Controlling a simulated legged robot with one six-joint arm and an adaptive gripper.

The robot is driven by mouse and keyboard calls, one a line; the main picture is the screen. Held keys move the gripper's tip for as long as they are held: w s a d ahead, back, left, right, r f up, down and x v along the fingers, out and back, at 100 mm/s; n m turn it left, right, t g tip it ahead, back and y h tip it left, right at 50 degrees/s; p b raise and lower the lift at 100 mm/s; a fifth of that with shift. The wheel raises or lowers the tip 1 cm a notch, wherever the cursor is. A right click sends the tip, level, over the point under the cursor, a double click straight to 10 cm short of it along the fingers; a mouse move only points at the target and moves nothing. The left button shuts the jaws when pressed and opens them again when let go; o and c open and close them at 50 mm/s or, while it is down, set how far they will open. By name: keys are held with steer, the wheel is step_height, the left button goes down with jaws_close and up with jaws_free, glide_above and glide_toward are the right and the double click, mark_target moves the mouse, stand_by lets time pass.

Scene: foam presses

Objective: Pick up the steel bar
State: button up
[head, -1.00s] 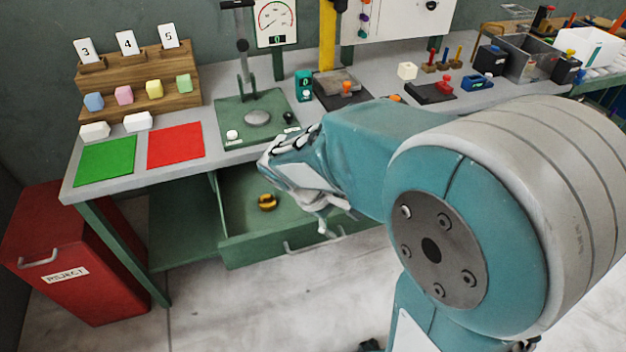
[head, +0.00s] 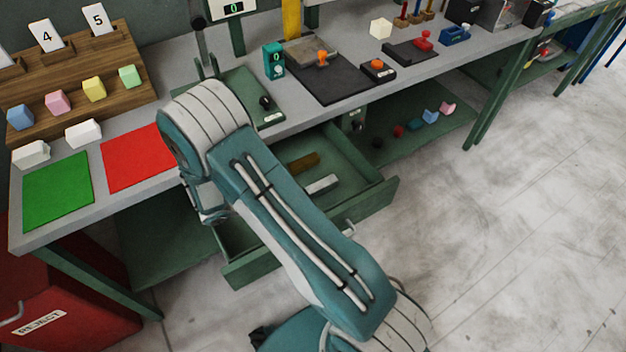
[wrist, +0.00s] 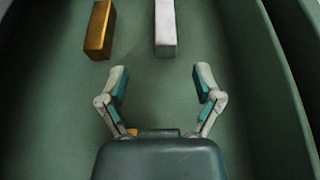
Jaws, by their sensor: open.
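A light silver-white bar (wrist: 165,28), which looks like the steel bar, lies in the open green drawer (head: 345,208). It also shows in the head view (head: 321,184), to the right of my arm. A brass-coloured bar (wrist: 100,29) lies to its left in the wrist view and also shows in the head view (head: 303,162). My gripper (wrist: 160,76) is open and empty over the drawer. Its fingertips point toward the two bars, with the silver bar ahead between the finger lines, slightly right of centre. In the head view my arm hides most of the gripper.
The drawer walls (wrist: 286,90) stand close on the right side in the wrist view. A small yellow thing (wrist: 140,132) shows partly behind my gripper's palm. The bench top with a red mat (head: 138,158) and green mat (head: 58,190) is above the drawer.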

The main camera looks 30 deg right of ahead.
mark_target(317, 186)
steer(key=x, duration=1.1)
steer(key=shift+s, duration=0.25)
steer(key=shift+a+r, duration=0.1)
steer(key=shift+a, duration=0.05)
jaws_close()
